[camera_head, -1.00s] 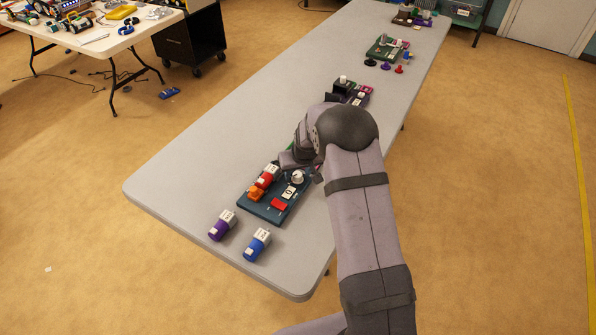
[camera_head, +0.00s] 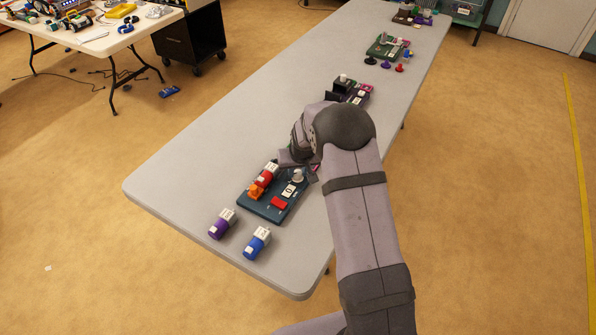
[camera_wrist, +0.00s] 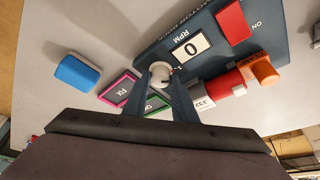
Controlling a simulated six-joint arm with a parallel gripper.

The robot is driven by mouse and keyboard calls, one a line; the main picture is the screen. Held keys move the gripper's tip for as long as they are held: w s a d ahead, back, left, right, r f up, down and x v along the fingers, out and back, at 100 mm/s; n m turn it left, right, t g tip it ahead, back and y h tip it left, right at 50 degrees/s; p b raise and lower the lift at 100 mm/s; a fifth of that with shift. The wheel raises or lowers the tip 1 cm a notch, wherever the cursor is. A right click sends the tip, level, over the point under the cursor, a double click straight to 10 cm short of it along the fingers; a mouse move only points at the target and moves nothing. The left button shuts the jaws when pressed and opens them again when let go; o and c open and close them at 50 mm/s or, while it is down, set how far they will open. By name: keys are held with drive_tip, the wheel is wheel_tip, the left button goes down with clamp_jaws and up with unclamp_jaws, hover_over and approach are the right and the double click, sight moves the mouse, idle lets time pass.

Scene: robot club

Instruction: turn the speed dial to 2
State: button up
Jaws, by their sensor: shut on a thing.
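The speed dial is a small white knob (camera_wrist: 160,72) on a dark blue board (camera_wrist: 206,68). In the head view the knob (camera_head: 298,175) stands near the board's upper right edge. A display reading 0 (camera_wrist: 190,49), marked RPM, is beside it. My gripper (camera_wrist: 160,84) is shut on the knob, with a finger on either side of its lower part. In the head view my gripper (camera_head: 292,160) is partly hidden by my wrist. I cannot make out a pointer or the dial's numbers.
A red switch (camera_wrist: 234,21) and a red motor (camera_wrist: 225,84) with an orange part (camera_wrist: 264,69) are on the board. Other boards lie farther back. The table's left side is clear.

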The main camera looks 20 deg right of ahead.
drive_tip(key=m+b, duration=0.1)
drive_tip(key=m+h+b, duration=0.1)
drive_tip(key=b, duration=0.1)
drive_tip(key=shift+w+a+f, duration=0.1)
drive_tip(key=shift+a+f, duration=0.05)
drive_tip(key=shift+f, duration=0.1)
drive_tip(key=m+b, duration=0.2)
drive_tip(key=b, duration=0.2)
drive_tip(key=shift+a+f+m+g+h, duration=0.1)
drive_tip(key=shift+f+m+g+h, duration=0.05)
drive_tip(key=shift+m+g+h, duration=0.2)
drive_tip(key=m+h+b, duration=0.1)
drive_tip(key=m+b, duration=0.1)
drive_tip(key=b, duration=0.1)
drive_tip(key=shift+m+g, duration=0.25)
drive_tip(key=shift+m, duration=0.1)
drive_tip(key=shift+a+r+m+g+h+b, duration=0.1)
drive_tip(key=shift+r+m+g+h+b, duration=0.15)
drive_tip(key=shift+m, duration=0.6)
drive_tip(key=shift+r+m+g+h+b, duration=0.1)
drive_tip(key=shift+m+g+b, duration=0.25)
drive_tip(key=shift+m, duration=0.5)
drive_tip(key=shift+w, duration=0.1)
drive_tip(key=o, duration=1)
drive_tip(key=shift+o, duration=0.2)
drive_tip(key=shift+r, duration=0.15)
